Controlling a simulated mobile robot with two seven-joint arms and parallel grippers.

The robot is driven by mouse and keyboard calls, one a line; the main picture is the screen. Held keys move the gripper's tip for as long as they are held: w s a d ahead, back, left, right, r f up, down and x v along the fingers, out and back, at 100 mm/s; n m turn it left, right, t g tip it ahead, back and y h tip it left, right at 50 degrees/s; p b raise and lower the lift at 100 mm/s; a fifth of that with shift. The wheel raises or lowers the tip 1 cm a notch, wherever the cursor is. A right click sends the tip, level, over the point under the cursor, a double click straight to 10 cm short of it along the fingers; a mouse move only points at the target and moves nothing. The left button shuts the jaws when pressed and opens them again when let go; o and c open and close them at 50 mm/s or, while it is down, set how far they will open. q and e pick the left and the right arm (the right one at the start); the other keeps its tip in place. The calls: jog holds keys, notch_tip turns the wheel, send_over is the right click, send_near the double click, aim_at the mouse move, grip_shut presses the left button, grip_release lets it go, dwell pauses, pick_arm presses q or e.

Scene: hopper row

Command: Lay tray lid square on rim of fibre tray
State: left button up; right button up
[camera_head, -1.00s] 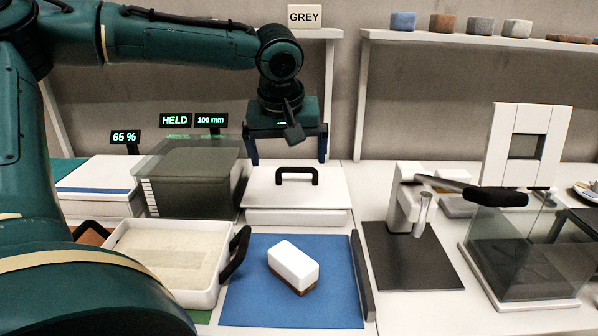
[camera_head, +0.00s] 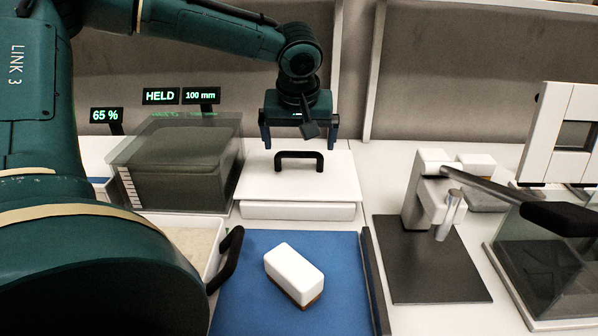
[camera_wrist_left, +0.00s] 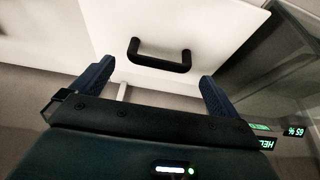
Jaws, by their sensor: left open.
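The tray lid (camera_head: 262,186) is a flat white plate with a black bar handle (camera_head: 299,155). It lies on a low white block at the back, beyond the blue mat. My left gripper (camera_head: 301,145) is open and empty. It points down, with its fingers on either side of the handle in the picture, seemingly above or just behind it. In the left wrist view the handle (camera_wrist_left: 160,58) shows between the spread fingers, apart from them. The fibre tray (camera_head: 216,268), white with a black side handle and beige contents, is at lower left, mostly hidden by my arm.
A white block with a brown base (camera_head: 293,272) lies on the blue mat (camera_head: 245,312), which has a dark strip (camera_head: 375,285) on its right. A clear bin (camera_head: 180,165) stands left of the lid. A lever press (camera_head: 430,200) stands to the right.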

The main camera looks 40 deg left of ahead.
aim_at(299, 155)
pick_arm(q)
jog(key=shift+x, duration=3.05)
jog(key=shift+c, duration=0.3)
jog(key=c, duration=0.8)
